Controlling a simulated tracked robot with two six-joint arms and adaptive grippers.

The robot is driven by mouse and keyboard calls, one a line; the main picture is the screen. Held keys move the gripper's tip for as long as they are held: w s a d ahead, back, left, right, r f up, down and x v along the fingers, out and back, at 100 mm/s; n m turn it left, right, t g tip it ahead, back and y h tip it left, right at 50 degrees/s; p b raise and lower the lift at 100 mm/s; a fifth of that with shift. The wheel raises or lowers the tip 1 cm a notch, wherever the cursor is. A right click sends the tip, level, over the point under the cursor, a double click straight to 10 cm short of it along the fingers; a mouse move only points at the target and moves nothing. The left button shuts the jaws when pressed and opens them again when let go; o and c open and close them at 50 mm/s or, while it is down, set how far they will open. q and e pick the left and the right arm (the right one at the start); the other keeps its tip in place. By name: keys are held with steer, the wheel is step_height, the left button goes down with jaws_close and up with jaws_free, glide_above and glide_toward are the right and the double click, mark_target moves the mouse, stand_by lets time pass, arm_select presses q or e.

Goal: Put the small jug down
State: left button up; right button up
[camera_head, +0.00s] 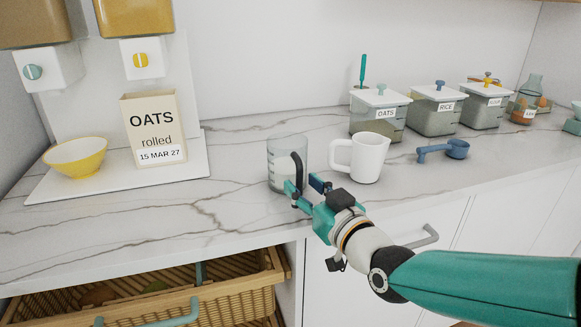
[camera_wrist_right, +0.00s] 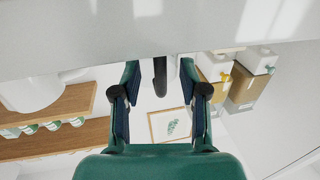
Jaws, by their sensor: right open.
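A clear jug (camera_head: 280,172) with a dark handle (camera_head: 298,163) stands upright on the marble counter, with something pale in its lower part. My right gripper (camera_head: 304,187) is open at that handle. In the right wrist view the dark handle (camera_wrist_right: 160,84) shows between the two spread fingers (camera_wrist_right: 160,72), with gaps on both sides. A white jug (camera_head: 368,160) stands upright just right of the clear one, its handle toward it. It also shows at the left of the right wrist view (camera_wrist_right: 30,92). I cannot tell which is the small jug. My left gripper is not in view.
An oats box (camera_head: 154,128) and a yellow bowl (camera_head: 76,157) stand on a white board at left, below dispensers (camera_head: 140,60). A blue scoop (camera_head: 445,151) and labelled canisters (camera_head: 377,112) are at right. A wicker basket drawer (camera_head: 225,290) is open below the counter.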

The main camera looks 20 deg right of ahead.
mark_target(291, 168)
steer(key=shift+x, duration=1.15)
jaws_close()
